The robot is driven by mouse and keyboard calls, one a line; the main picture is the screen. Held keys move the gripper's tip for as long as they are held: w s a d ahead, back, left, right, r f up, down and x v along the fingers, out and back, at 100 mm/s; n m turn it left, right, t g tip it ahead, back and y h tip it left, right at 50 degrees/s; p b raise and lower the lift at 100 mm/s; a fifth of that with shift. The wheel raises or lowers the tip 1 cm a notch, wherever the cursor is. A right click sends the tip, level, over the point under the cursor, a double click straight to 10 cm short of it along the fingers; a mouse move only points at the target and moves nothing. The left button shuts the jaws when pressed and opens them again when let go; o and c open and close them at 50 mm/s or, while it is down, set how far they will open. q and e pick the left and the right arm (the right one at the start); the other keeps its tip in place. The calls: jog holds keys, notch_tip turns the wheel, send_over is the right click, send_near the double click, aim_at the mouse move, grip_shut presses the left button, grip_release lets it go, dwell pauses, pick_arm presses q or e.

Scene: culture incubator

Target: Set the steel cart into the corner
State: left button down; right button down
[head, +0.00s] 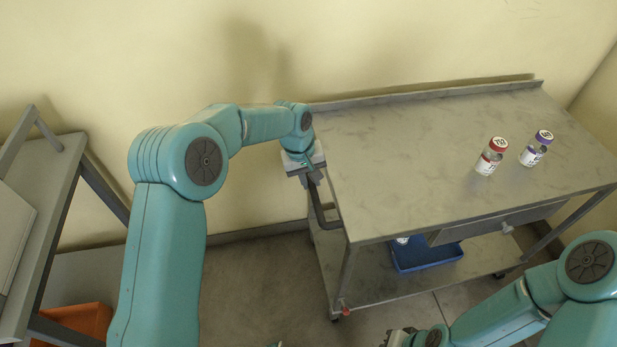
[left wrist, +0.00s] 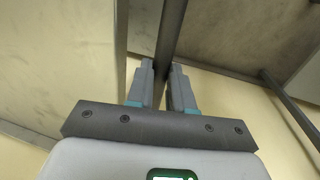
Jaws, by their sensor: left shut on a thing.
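The steel cart (head: 420,165) stands along the back wall, its right end near the room corner at the right. Its raised back rim is close to the wall; I cannot tell if they touch. My left gripper (head: 311,174) is shut on the handle (head: 322,212) at the cart's left end. In the left wrist view the handle (left wrist: 171,35) runs between the fingers of my left gripper (left wrist: 162,75). My right gripper (head: 396,338) is at the bottom edge, in front of the cart, partly cut off; its jaws are unclear.
A red-capped vial (head: 490,157) and a purple-capped vial (head: 536,149) stand upright on the cart top. A blue tray (head: 428,257) sits on its lower shelf, below a drawer (head: 500,222). A grey table (head: 62,170) and orange bin (head: 75,322) are at left. The floor (head: 255,290) left of the cart is clear.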

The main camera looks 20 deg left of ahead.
pick_arm(q)
jog(key=c, duration=1)
grip_release()
jog(key=shift+d+r, duration=0.15)
jog(key=shift+d, duration=0.2)
jog(key=shift+a+r, duration=0.1)
jog(key=shift+a, duration=0.1)
jog(key=r, duration=0.5)
jog(key=s+a+r, duration=0.1)
jog(key=r, duration=0.4)
jog(key=a+r, duration=0.1)
jog(key=r, duration=0.4)
jog(key=shift+s+a+r, duration=0.2)
jog(key=shift+s+r, duration=0.05)
jog(key=shift+r, duration=0.15)
jog(key=shift+s, duration=0.1)
